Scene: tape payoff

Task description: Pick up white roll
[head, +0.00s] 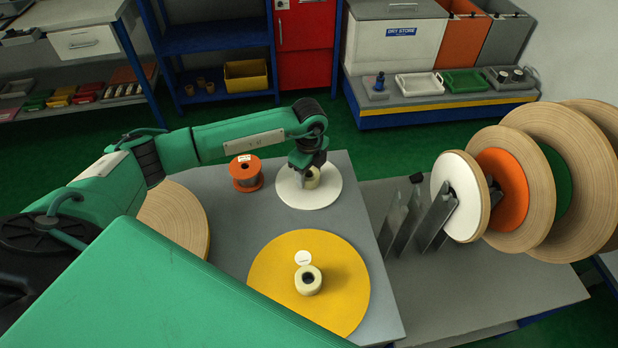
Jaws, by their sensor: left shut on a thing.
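A white roll (320,194) shows as a flat white disc on the grey table, with a small cream core (313,177) standing up at its middle. My left gripper (306,172) reaches down over it from the left and is shut at the core. The fingers hide part of the core, and the disc appears to lie on the table. Another roll with a white face (455,193) stands upright on the rack at the right. My right gripper is not in view.
A yellow disc (270,275) with a cream core (308,280) lies nearer on the grey table (225,210). An orange spool (246,173) stands left of the white roll. A tan roll (180,215) lies at the left. Metal dividers (432,220) and upright rolls (500,185) stand right.

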